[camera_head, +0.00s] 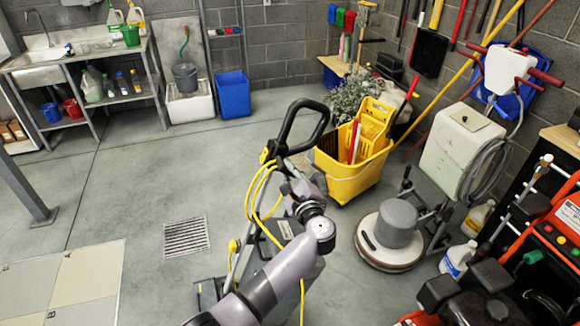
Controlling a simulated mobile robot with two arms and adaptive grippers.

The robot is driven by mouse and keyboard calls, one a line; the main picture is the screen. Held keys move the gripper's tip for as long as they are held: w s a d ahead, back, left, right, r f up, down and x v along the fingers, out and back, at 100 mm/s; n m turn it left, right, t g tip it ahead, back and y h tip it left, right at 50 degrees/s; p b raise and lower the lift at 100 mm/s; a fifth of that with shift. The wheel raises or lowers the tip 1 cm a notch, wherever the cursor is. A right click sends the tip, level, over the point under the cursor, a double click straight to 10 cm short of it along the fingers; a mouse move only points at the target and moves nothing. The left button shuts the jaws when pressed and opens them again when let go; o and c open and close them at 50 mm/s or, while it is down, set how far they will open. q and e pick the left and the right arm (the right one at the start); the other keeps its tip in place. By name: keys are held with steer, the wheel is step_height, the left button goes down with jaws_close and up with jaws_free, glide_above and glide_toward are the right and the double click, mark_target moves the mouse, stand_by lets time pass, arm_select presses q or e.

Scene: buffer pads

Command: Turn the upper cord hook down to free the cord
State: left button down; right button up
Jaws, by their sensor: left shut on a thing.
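An upright floor machine with a black loop handle (303,122) stands in the middle of the camera_head view. Its yellow cord (252,192) hangs in long loops down the handle column. The yellow upper cord hook (266,156) is just below the loop handle, at the top of the cord loops. The yellow lower cord hook (233,246) is near the machine's base. My left arm comes up from the bottom, and my left gripper (279,170) is at the upper hook, shut on it. The fingertips are small and partly hidden. My right gripper is not in view.
A yellow mop bucket (348,178) stands behind the machine to the right. A round floor buffer (388,240) is at the right. A floor drain (186,237) lies to the left, with open concrete floor around it. A sink bench (85,55) stands far left.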

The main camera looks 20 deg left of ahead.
arm_select(q)
steer(key=shift+s+f+m+p, duration=0.15)
steer(key=shift+f+m+p, duration=0.3)
steer(key=shift+m, duration=0.45)
steer(key=shift+f, duration=0.1)
steer(key=c, duration=1.9)
jaws_free()
steer(key=o, duration=0.4)
steer(key=shift+r, duration=0.2)
steer(key=shift+a, duration=0.1)
steer(key=shift+r, duration=0.1)
steer(key=v, duration=1.2)
